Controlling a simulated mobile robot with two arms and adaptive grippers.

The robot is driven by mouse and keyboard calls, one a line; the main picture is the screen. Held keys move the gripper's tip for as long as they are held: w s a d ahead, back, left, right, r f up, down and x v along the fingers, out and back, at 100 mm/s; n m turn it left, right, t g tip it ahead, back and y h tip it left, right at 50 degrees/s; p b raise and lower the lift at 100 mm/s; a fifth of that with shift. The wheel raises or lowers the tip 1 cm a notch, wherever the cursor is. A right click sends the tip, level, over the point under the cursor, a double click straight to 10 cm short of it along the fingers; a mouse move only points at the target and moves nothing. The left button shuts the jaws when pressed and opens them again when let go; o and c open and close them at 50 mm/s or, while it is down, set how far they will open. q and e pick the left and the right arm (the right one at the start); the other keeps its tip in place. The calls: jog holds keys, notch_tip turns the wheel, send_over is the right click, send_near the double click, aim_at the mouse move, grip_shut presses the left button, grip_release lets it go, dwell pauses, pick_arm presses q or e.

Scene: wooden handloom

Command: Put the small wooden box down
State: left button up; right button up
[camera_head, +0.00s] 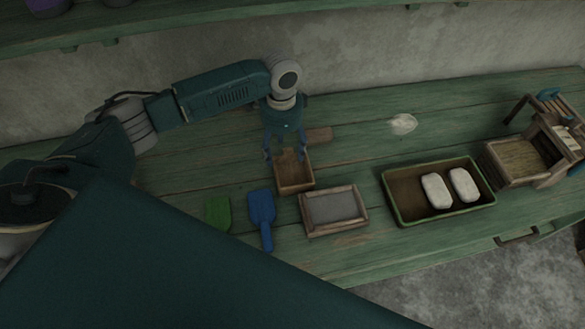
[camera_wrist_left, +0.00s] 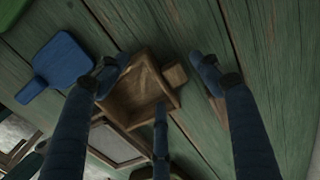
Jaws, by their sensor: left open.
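The small wooden box (camera_head: 295,183) is open-topped and appears to rest upright on the green plank table (camera_head: 365,150). My left gripper (camera_head: 285,157) is right at the box's back edge, with its fingers spread and pointing down. In the left wrist view the box (camera_wrist_left: 128,100) lies between the open blue fingers, nearer the left one. The third finger overlaps the box's edge; whether it touches cannot be told. My right gripper is in neither view.
A framed grey screen (camera_head: 333,208) lies right of the box. A blue scoop (camera_head: 262,212) and a green one (camera_head: 218,212) lie left. A flat wooden piece (camera_head: 319,134) lies behind. A green-rimmed tray (camera_head: 398,215) with two white blocks and a wooden device (camera_head: 518,160) stand right.

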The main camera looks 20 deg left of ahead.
pick_arm(q)
notch_tip(320, 180, down, 2)
jog(key=shift+w+a+f, duration=0.1)
jog(key=shift+f, duration=0.15)
grip_shut()
dwell(0.3)
